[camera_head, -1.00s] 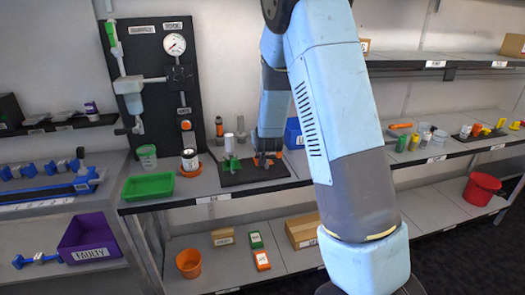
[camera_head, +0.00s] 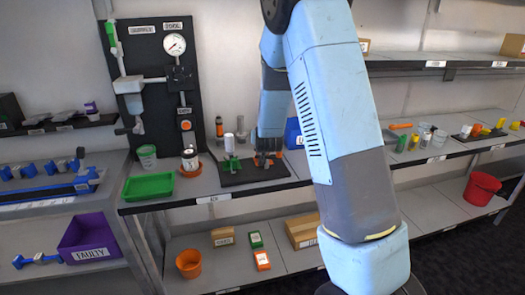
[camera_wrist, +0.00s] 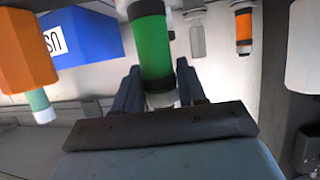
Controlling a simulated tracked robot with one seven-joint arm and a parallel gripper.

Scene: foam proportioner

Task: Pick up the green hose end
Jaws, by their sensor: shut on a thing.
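In the head view, my gripper (camera_head: 265,160) is low over the black tray (camera_head: 285,174) on the bench. The hose end is not clearly visible there, as my gripper covers that spot. I cannot tell whether its lower end touches the tray.
A white cylinder on a green base (camera_head: 230,164) stands just left of my gripper. An orange-and-black cylinder (camera_wrist: 243,25) and a grey one (camera_wrist: 196,38) stand behind. A blue bin (camera_wrist: 82,38) and an orange part (camera_wrist: 26,55) are close on the wrist view's left.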

